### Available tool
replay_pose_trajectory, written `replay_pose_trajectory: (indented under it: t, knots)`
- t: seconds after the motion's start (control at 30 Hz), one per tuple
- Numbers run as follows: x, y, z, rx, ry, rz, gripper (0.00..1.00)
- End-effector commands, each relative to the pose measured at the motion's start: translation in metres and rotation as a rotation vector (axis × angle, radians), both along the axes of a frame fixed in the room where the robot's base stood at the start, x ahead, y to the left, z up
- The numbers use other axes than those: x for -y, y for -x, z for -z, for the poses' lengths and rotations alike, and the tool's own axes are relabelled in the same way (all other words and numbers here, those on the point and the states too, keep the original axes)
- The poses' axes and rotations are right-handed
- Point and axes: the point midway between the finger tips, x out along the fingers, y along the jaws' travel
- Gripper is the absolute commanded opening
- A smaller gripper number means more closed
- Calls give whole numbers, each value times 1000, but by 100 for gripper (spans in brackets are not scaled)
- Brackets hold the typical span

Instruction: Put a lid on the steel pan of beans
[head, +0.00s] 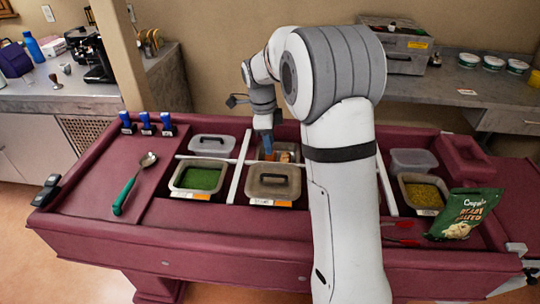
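My gripper (267,148) is small in the head view and points down over the back middle pan (285,156), which shows some brownish contents. I cannot tell whether its fingers are open or hold something. A grey lid with a black handle (273,180) sits on the front middle pan. A clear lid with a black handle (212,144) covers the back left container. A steel pan (423,194) on the right holds yellow-green contents. An open pan (198,180) at front left holds green contents. I cannot tell for sure which pan holds beans. My arm hides part of the counter.
A clear container (412,161), a green bag (465,213) and red-handled tongs (400,225) are on the right. The counter's front left is bare.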

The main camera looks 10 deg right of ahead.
Motion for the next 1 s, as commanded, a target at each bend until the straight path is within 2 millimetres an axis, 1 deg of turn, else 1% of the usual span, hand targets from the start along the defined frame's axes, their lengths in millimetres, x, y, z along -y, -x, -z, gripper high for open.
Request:
replay_pose_trajectory:
  t: [0.03,0.13,0.2,0.27,0.33,0.37,0.47,0.5,0.57,0.6,0.63,0.67,0.7,0.77,0.8,0.9,1.0]
  knots:
    - [-1,-1,-6,2,0,0,33]
    - [-2,0,-14,1,-1,-2,33]
    - [-2,3,-19,2,-4,-24,33]
    - [-1,11,-26,5,-9,-75,33]
    - [1,27,-36,10,-20,-178,33]
    - [2,36,-41,14,-25,-237,33]
    - [5,74,-58,29,-37,-477,33]
    - [6,90,-63,37,-40,-583,33]
    - [8,115,-69,47,-40,-739,33]
    - [9,132,-71,53,-36,-845,33]
    - [9,145,-73,58,-33,-924,33]
    - [10,157,-74,63,-28,-1001,33]
    - [10,174,-74,70,-20,-1107,33]
    - [11,199,-73,79,-4,-1260,33]
    - [11,214,-71,83,9,-1359,33]
    - [12,247,-64,90,45,-1573,33]
    - [12,271,-57,92,78,-1734,33]
